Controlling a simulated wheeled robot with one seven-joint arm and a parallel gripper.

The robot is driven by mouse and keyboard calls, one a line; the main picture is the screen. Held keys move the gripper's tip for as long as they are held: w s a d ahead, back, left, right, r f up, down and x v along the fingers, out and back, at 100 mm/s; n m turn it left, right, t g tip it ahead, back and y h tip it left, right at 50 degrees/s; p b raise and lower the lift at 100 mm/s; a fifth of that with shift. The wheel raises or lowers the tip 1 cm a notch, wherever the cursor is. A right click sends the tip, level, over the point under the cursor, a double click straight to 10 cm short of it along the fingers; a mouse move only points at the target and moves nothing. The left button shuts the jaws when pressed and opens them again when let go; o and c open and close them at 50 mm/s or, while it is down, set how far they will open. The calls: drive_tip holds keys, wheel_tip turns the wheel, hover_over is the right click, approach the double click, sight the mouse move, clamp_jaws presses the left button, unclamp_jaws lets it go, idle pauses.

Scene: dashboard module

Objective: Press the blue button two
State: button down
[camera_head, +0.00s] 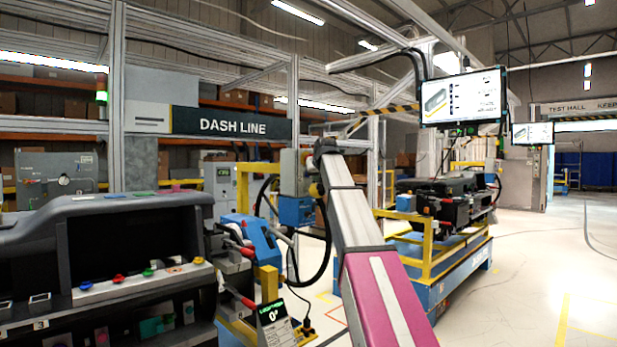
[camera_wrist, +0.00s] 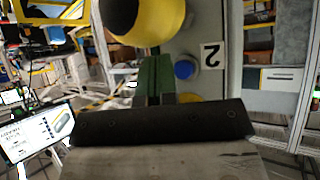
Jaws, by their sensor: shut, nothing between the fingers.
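In the wrist view, a round blue button (camera_wrist: 185,70) sits on a pale grey panel (camera_wrist: 207,20), beside a white label (camera_wrist: 211,55) with a "2" that appears upside down. My gripper (camera_wrist: 154,62) shows as narrow dark green fingers, shut and empty, pointing toward the panel just left of the button in the picture. I cannot tell whether they touch the panel. In the head view my arm reaches toward a grey box (camera_head: 292,170) on a post; my gripper and the button cannot be made out there.
A large yellow-and-black rounded part (camera_wrist: 145,18) is close to my fingers in the wrist view. A dark dashboard module (camera_head: 110,215) with small coloured knobs stands at left in the head view. A yellow-railed blue cart (camera_head: 455,265) stands behind at right. The floor at far right is clear.

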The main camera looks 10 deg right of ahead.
drive_tip(key=shift+s+d, duration=0.65)
drive_tip(key=shift+s, duration=0.25)
drive_tip(key=shift+s+d, duration=0.6)
drive_tip(key=shift+s, duration=0.25)
drive_tip(key=shift+s, duration=0.1)
